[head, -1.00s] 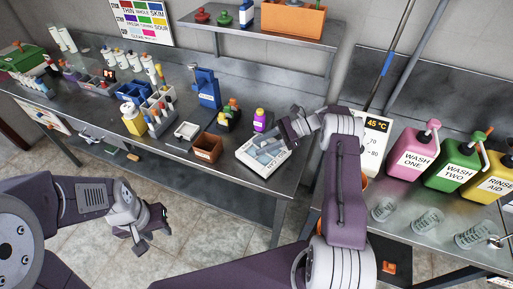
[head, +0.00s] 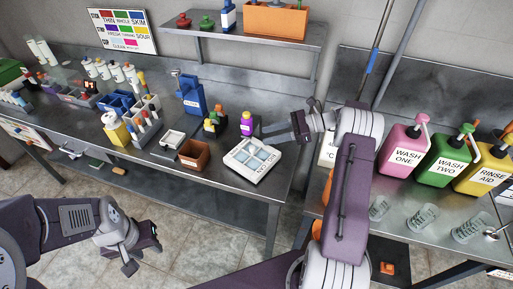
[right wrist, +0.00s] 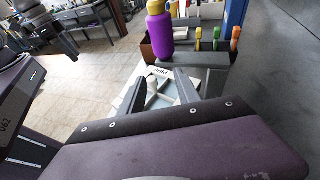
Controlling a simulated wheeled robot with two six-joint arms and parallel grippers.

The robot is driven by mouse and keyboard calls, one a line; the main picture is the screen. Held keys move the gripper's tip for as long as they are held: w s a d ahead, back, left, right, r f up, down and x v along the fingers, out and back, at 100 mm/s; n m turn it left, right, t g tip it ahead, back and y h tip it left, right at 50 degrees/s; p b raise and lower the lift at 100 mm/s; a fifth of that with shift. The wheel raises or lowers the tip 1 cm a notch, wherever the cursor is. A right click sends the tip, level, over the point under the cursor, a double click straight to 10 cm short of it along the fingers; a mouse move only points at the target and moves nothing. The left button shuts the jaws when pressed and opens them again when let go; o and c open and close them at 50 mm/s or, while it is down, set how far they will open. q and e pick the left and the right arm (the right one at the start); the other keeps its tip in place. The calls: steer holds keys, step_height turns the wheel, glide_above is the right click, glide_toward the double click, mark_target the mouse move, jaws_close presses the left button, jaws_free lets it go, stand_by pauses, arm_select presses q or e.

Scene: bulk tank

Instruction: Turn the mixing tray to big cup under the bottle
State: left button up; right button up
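The mixing tray (head: 230,165) is a white square tray with pale grey-blue compartments, near the table's right end. The small purple bottle (head: 247,127) with a yellow cap stands behind it, and it also shows large in the right wrist view (right wrist: 159,38). My right gripper (head: 297,124) is above and to the right of the tray, apart from it in the head view. In the right wrist view its fingers (right wrist: 160,88) are spread, with part of the tray seen beyond them. My left gripper (head: 143,258) hangs open and empty over the floor. I cannot tell which compartment is the big cup.
A brown box (head: 194,154) and a small white tray (head: 172,142) lie left of the mixing tray. Wash jugs (head: 400,155) stand on the right counter. Clear tabletop lies around the tray's front.

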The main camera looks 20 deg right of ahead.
mark_target(252, 147)
steer(key=s+m+t+h+b, duration=0.2)
steer(key=s+m+t+h, duration=0.1)
steer(key=s+m+t, duration=0.15)
steer(key=shift+g, duration=0.25)
steer(key=x, duration=0.9)
steer(key=shift+s+a+f, duration=0.1)
steer(key=shift+s+f, duration=0.25)
steer(key=shift+s, duration=0.05)
jaws_close()
stand_by(0.6)
